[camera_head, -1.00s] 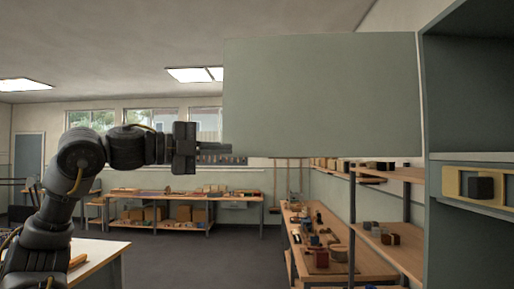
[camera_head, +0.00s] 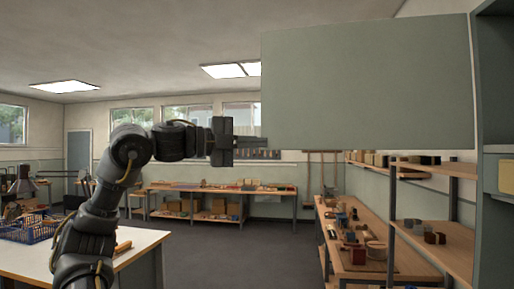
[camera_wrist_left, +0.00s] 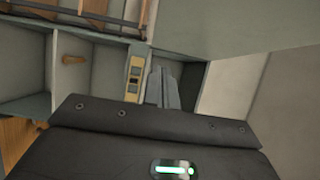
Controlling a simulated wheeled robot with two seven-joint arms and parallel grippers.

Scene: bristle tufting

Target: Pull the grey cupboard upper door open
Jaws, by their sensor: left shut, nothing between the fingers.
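The grey cupboard's upper door (camera_head: 365,90) is a flat grey-green panel standing swung open, filling the upper right of the head view. The cupboard (camera_head: 491,110) shows only as a strip at the right edge, its shelf front open. My left gripper (camera_head: 258,142) is at the door's lower left edge, at the free side away from the cupboard. Its fingers are shut with nothing between them; whether they touch the door is unclear. In the left wrist view the shut fingers (camera_wrist_left: 163,88) point toward the open cupboard shelves, with a grey panel at upper right. My right gripper is out of view.
A yellow box (camera_head: 506,177) sits on a cupboard shelf. Below the door, a wooden shelf unit (camera_head: 440,240) and a long bench (camera_head: 345,240) carry small items. A white table (camera_head: 135,243) with a blue basket (camera_head: 30,228) is at left. The middle floor is clear.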

